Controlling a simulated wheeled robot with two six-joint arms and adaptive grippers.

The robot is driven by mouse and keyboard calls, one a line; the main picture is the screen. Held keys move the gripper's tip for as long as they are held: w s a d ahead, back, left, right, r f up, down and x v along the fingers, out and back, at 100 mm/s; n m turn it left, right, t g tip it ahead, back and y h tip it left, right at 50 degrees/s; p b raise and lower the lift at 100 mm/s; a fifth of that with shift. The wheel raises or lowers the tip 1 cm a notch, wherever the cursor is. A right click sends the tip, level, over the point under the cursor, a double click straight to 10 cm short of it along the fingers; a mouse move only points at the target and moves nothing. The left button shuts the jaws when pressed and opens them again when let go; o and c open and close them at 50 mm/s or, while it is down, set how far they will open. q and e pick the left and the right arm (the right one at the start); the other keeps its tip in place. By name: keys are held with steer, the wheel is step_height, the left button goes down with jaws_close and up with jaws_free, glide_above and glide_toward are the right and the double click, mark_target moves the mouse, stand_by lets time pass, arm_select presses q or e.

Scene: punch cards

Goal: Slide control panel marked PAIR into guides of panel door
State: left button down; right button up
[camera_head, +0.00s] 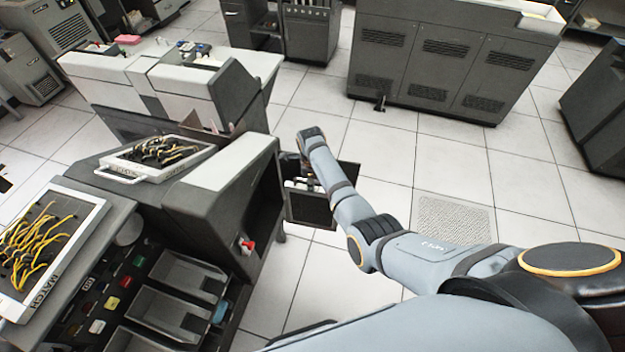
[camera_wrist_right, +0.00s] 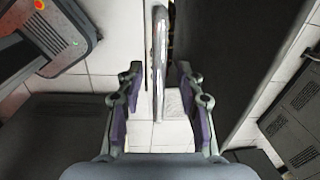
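A white-framed control panel (camera_head: 190,154) with dark and yellow wires and a white handle lies on top of the grey machine. Its label is too small to read surely. Another panel with yellow wires, marked MATCH (camera_head: 62,258), lies nearer at the left. A dark panel door (camera_head: 310,208) stands out from the machine's side, partly behind my right arm; its guides cannot be made out. My right gripper (camera_wrist_right: 159,75) is open in the wrist view, its fingers on either side of an upright metal bar (camera_wrist_right: 159,45), with gaps visible. My left gripper is out of view.
The machine (camera_head: 240,160) has an open dark side bay and a red knob (camera_head: 247,246). Grey trays (camera_head: 180,300) and coloured buttons sit at the lower left. Tall cabinets (camera_head: 450,65) stand at the back. The tiled floor on the right is clear.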

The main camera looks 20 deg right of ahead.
step_height(320, 180, up, 12)
steer(key=shift+s+a, duration=0.3)
steer(key=shift+s, duration=0.15)
stand_by(0.6)
